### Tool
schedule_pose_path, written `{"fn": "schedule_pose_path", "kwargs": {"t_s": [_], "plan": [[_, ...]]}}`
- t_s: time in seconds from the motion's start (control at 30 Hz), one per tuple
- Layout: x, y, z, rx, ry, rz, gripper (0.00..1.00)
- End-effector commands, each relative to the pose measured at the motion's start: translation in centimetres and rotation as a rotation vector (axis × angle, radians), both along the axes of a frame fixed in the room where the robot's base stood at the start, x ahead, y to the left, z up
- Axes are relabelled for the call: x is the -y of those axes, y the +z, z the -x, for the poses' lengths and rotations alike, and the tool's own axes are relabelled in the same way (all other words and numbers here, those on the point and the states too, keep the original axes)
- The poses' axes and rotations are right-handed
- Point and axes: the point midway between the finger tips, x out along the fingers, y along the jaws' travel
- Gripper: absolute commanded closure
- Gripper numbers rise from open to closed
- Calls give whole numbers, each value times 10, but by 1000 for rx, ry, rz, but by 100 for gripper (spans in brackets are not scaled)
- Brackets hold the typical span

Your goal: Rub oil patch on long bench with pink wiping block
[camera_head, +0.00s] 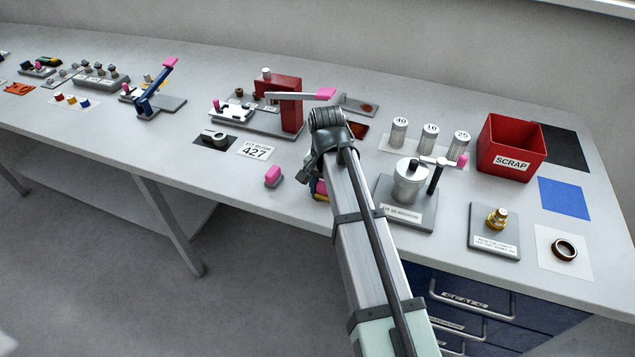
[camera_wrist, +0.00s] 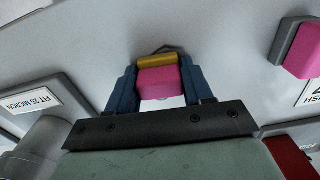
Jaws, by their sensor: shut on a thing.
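My gripper (camera_wrist: 155,88) is shut on a pink block (camera_wrist: 158,84) with an ochre-yellow layer along its far side. The blue fingers press on its two sides. In the head view my arm hides most of my gripper (camera_head: 319,188); bits of pink, yellow and blue show low over the front of the long bench (camera_head: 215,172). A thin dark shape shows just beyond the held block in the wrist view, mostly hidden. I cannot tell if it is the oil patch or if the block touches the bench.
A pink-topped grey block (camera_head: 273,176) stands left of my gripper. The grey stand with a metal cylinder (camera_head: 409,183) is close on the right. A red fixture (camera_head: 285,105), a dark reddish patch (camera_head: 358,130) and a red scrap bin (camera_head: 510,146) lie farther back.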

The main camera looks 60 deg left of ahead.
Motion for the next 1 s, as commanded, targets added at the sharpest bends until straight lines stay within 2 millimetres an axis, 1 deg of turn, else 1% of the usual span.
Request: {"fn": "schedule_pose_path", "kwargs": {"t_s": [0.03,0.5,0.6,1.0], "plan": [[5,-1,-4,1,-2,1,78],[35,-1,-34,1,-1,2,78],[26,0,-27,0,2,1,78],[-1,0,0,0,1,0,78]]}}
